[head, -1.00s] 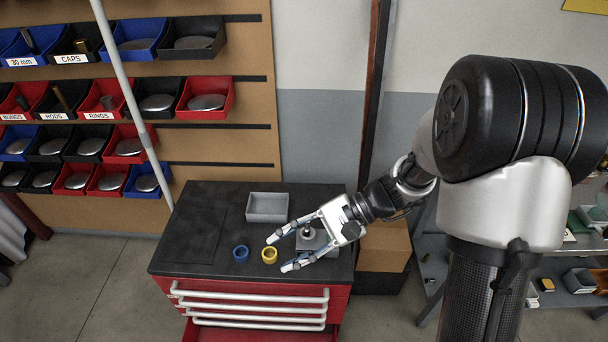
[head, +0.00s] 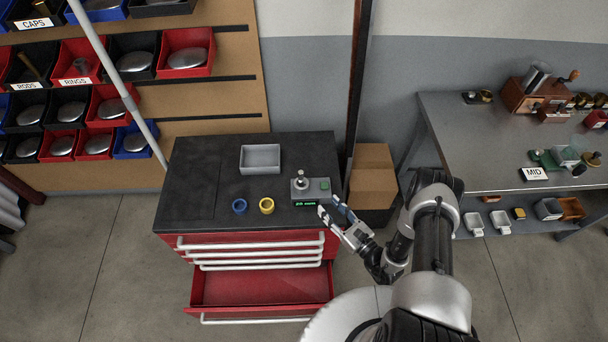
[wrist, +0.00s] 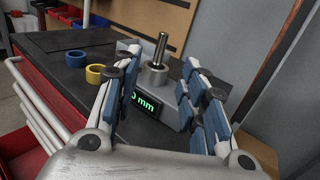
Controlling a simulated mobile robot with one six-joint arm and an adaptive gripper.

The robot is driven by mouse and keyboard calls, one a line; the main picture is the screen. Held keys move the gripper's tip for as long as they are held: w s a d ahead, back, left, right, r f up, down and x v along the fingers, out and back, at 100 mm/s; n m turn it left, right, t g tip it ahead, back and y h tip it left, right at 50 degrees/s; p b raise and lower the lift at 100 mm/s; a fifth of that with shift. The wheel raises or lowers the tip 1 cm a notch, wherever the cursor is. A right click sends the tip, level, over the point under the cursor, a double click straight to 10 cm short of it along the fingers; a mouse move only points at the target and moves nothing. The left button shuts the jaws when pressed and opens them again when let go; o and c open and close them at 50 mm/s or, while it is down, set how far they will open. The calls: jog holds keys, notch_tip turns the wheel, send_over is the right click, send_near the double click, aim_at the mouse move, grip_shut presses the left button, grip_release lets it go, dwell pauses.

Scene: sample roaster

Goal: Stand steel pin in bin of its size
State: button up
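The steel pin (head: 300,178) stands upright in the round socket of a grey gauge (head: 322,187) on the dark cabinet top. In the wrist view the pin (wrist: 161,46) rises from its collar beyond my fingers. The gauge's green display ends in "0 mm"; its first digit is unclear. My gripper (head: 328,205) is open and empty, at the front right of the gauge and apart from the pin. In the wrist view its spread fingers (wrist: 160,68) frame the gauge. The size-labelled bin is not readable now; a blue bin (head: 6,10) is cut off at upper left.
The cabinet top (head: 195,185) also holds a grey tray (head: 245,158), a blue ring (head: 239,206) and a yellow ring (head: 266,205). A red drawer (head: 260,287) is open below. A slanted pole (head: 118,85) stands before the bin rack. A workbench (head: 450,125) is at right.

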send_near(301, 174)
jog(key=w, duration=0.1)
jog(key=w+a+f, duration=0.2)
jog(key=shift+w+a+b, duration=0.2)
jog(key=shift+w+b, duration=0.1)
jog(key=shift+w, duration=0.1)
jog(key=shift+r+x, duration=0.2)
jog(key=shift+x, duration=1.4)
jog(key=shift+r+x, duration=0.15)
jog(key=shift+x, duration=1.4)
jog(key=shift+d, duration=0.15)
jog(key=shift+c, duration=0.6)
grip_shut()
